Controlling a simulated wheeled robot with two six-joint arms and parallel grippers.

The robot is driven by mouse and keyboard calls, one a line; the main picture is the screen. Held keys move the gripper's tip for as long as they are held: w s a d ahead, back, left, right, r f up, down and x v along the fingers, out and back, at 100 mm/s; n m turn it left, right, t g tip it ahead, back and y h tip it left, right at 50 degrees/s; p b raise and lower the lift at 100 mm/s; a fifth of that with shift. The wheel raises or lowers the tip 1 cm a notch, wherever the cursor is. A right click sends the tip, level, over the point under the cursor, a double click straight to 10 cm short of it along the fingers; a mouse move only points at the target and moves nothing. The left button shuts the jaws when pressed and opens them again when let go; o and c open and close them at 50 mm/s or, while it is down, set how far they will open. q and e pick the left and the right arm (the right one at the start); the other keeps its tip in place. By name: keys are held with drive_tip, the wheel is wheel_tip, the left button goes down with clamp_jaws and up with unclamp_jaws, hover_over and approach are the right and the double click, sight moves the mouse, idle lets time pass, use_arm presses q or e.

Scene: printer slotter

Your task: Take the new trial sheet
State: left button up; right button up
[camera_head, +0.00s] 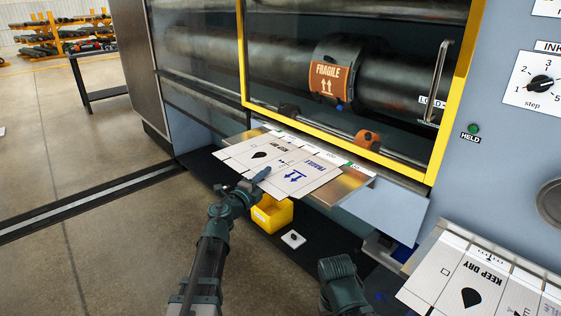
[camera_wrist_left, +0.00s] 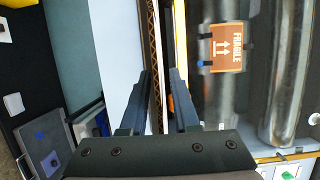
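The trial sheet (camera_head: 285,170) is white board printed with "FRAGILE", blue arrows and a black drop. It lies on the metal shelf at the front of the printer, its near edge jutting out. My left gripper (camera_head: 262,174) is at that near edge. In the left wrist view, the two fingers of my left gripper (camera_wrist_left: 160,98) stand apart, with the sheet's brown corrugated edge (camera_wrist_left: 154,50) showing between them; I cannot tell whether they touch it. Only a dark part of my right arm shows at the bottom; its fingers are not seen.
A yellow bin (camera_head: 272,214) and a small white square (camera_head: 293,239) are below the shelf. Another printed sheet (camera_head: 470,285) lies at lower right. The yellow-framed window (camera_head: 375,157) shows a roller with an orange "FRAGILE" plate (camera_head: 328,77). A green light (camera_head: 473,128) marks "HELD". Open floor is at left.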

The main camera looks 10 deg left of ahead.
use_arm(q)
clamp_jaws()
idle(1.2)
